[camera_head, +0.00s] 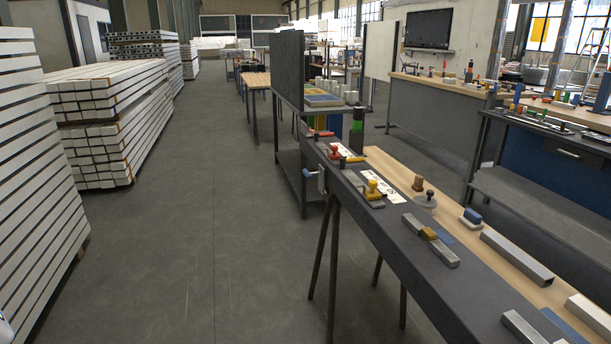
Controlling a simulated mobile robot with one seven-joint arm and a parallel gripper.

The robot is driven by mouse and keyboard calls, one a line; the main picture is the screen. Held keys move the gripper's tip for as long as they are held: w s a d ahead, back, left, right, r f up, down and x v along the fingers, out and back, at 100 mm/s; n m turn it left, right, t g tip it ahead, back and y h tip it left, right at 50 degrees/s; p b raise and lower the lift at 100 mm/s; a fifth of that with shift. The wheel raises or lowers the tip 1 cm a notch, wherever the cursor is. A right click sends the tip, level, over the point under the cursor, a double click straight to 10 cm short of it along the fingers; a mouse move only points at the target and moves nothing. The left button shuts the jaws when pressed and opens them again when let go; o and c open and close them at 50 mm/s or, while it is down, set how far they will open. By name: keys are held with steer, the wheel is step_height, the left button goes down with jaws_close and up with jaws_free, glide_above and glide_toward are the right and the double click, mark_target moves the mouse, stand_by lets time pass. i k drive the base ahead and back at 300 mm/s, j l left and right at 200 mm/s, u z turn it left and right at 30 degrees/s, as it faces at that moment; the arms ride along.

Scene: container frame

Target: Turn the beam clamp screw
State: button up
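A long dark beam-like top (385,222) runs from the middle of the view to the lower right on thin brown legs. A small clamp-like piece (321,182), pale grey, hangs at its left edge near the far end. A blue part (308,174) sticks out from it to the left. This may be the beam clamp and its screw, but it is too small to make out the screw or thread. No gripper shows. A sliver of something white at the lower left corner is too cut off to name.
Stacked white beams (112,120) stand at left. The grey floor (210,235) between stacks and bench is clear.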

mark_target(308, 174)
steer(key=i+j+u, duration=0.1)
steer(key=i+j, duration=0.15)
steer(key=i, duration=0.3)
steer(key=i+j, duration=0.2)
steer(key=i, duration=0.4)
steer(key=i+j+u, duration=0.15)
steer(key=i, duration=0.4)
steer(key=i+j+u, duration=0.1)
steer(key=i, duration=0.5)
steer(key=j, duration=0.1)
